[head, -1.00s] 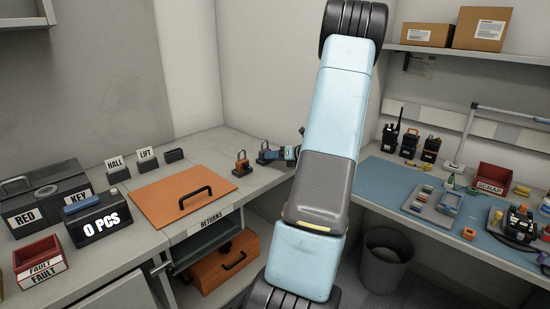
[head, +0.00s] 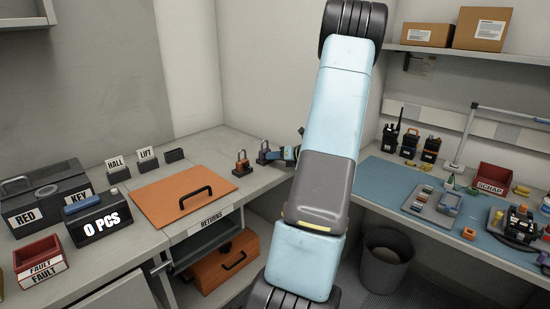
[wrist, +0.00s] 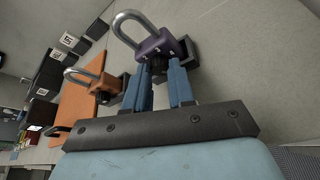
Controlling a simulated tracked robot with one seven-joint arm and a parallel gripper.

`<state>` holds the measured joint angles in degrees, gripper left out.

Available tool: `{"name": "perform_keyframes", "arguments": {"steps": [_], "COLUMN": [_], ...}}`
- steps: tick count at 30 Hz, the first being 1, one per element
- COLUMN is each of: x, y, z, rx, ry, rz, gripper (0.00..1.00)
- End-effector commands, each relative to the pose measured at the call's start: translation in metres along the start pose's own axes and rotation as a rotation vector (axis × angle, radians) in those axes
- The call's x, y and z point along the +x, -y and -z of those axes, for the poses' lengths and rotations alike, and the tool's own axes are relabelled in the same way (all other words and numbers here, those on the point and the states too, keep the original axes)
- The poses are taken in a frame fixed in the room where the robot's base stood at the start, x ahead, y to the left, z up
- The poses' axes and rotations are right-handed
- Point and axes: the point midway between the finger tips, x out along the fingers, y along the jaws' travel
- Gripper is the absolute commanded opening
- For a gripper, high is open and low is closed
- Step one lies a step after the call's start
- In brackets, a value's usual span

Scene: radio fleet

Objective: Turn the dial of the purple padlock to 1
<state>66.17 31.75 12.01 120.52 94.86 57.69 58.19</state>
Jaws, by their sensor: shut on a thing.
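The purple padlock (wrist: 163,45) stands upright in a dark holder, with its metal shackle up; white marks show on its body. In the head view it is small (head: 264,157) and partly behind my gripper (head: 282,154). In the wrist view, the blue fingers of my gripper (wrist: 161,70) reach to its front, one on each side of the dark dial (wrist: 158,66), and are shut on it. The dial's setting is too small and covered to read.
An orange padlock (wrist: 97,81) stands in its own holder just left of the purple one; it also shows in the head view (head: 242,167). An orange panel with a black handle (head: 173,204) lies further left.

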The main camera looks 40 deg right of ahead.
Motion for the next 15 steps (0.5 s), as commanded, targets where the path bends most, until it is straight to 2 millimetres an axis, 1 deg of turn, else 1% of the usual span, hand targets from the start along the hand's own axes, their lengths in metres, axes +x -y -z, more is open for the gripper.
{"name": "perform_keyframes", "arguments": {"steps": [8,15], "x": [-0.0006,0.0003], "y": [0.0008,-0.0022], "z": [-0.0009,-0.0005], "rx": [-0.057,-0.208], "ry": [0.001,0.0], "rz": [0.025,0.086], "gripper": [0.0,0.0]}}
